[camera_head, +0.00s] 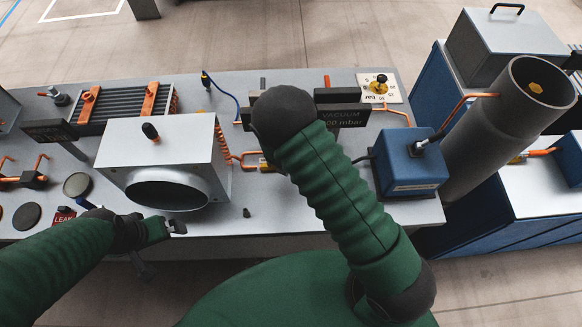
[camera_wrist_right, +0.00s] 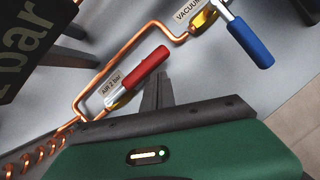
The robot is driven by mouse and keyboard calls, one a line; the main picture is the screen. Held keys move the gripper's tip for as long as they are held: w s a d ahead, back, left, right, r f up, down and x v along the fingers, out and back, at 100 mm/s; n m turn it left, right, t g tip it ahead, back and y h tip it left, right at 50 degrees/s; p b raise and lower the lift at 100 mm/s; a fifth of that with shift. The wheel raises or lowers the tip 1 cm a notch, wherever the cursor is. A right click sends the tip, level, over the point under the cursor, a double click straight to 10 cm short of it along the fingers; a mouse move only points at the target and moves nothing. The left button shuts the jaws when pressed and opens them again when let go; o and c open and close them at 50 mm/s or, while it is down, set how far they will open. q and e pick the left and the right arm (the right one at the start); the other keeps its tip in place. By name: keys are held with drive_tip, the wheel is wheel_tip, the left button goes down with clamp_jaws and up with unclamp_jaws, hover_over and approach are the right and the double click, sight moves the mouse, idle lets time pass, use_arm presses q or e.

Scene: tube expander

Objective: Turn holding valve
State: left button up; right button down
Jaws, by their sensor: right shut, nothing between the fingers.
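In the right wrist view a red-handled valve (camera_wrist_right: 145,72) sits on copper pipe beside a tag reading "AIR 2 bar". A blue-handled valve (camera_wrist_right: 250,42) stands to its upper right beside a "VACUUM" tag. I cannot tell which is the holding valve. My right gripper (camera_wrist_right: 159,80) is shut and empty, its narrow fingers just right of and below the red handle, with no clear contact. In the head view, my right forearm hides that gripper and most of this piping. My left gripper (camera_head: 177,228) is at the bench's front edge, below the white box; its jaw state is unclear.
The white box (camera_head: 160,143) with a round opening stands on the bench left of centre. A vacuum display (camera_head: 345,117) is just right of my right wrist. A blue box (camera_head: 410,165) and a large grey cylinder (camera_head: 500,125) stand further right.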

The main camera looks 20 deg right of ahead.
drive_tip(key=shift+w+d, duration=0.15)
drive_tip(key=shift+d, duration=0.15)
idle(0.4)
